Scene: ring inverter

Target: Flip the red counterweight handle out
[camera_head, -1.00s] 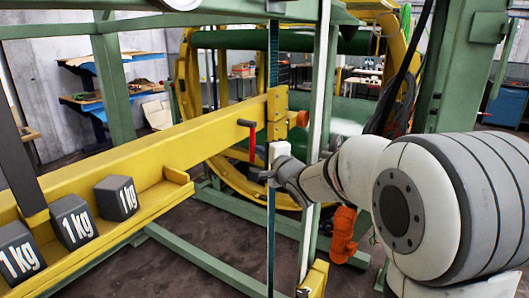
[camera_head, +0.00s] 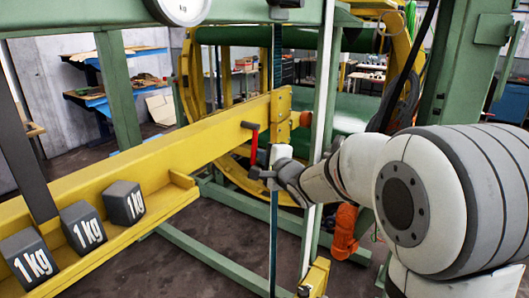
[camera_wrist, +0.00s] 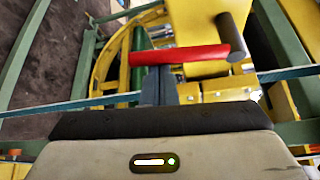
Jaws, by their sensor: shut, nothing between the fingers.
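The red counterweight handle (camera_head: 254,141) hangs down from a black grip (camera_head: 249,125) near the right end of the yellow beam (camera_head: 130,152). In the wrist view the red handle (camera_wrist: 185,55) runs across above my fingertips, with its black grip (camera_wrist: 232,35) at the right. My gripper (camera_head: 262,173) is at the handle's lower end. In the wrist view my gripper (camera_wrist: 158,86) is shut and empty, with its fingers just below the handle; I cannot tell whether they touch it.
Dark 1 kg weights (camera_head: 84,226) stand on the beam's yellow ledge at the left. A round dial (camera_head: 180,8) is at the top.

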